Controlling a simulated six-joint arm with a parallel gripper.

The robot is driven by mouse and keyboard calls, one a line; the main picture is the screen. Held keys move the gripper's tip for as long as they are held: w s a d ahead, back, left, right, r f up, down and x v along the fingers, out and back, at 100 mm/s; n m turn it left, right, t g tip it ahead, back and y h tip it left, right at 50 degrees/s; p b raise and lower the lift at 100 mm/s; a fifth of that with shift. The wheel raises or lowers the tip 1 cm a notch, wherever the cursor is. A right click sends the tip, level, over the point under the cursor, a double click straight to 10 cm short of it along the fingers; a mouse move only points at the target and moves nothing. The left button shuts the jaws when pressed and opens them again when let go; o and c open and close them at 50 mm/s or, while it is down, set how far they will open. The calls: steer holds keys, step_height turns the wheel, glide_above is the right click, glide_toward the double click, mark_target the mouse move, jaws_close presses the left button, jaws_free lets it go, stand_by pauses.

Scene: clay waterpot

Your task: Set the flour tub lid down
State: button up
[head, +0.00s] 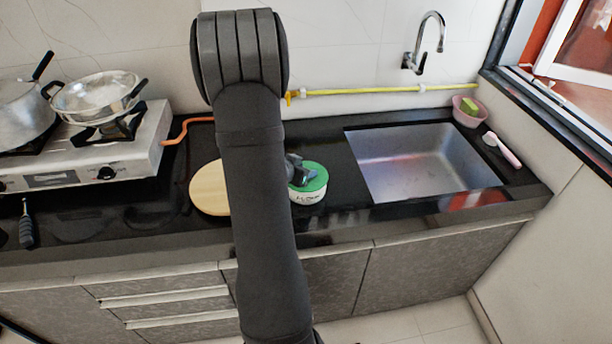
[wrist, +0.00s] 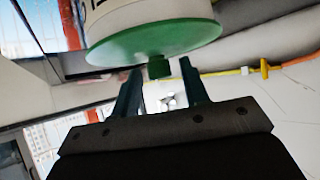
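The flour tub (head: 308,196) is a white round tub with dark lettering on the black counter, just left of the sink. Its green lid (head: 314,178) sits on top of it and looks level. In the wrist view the picture is upside down: the tub (wrist: 150,14) is at the top, with the lid (wrist: 135,45) against it and the lid's green knob (wrist: 159,68) pointing toward me. My gripper (wrist: 161,68) is open, its two fingertips on either side of the knob with a gap visible at each side. In the head view my gripper (head: 297,170) is partly hidden behind my arm.
A round wooden board (head: 208,188) lies left of the tub, partly hidden by my arm. The sink (head: 420,160) is to the right. A stove (head: 90,150) with a pot and pan stands at the left. A pink bowl (head: 467,115) sits beyond the sink.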

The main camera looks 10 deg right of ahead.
jaws_close()
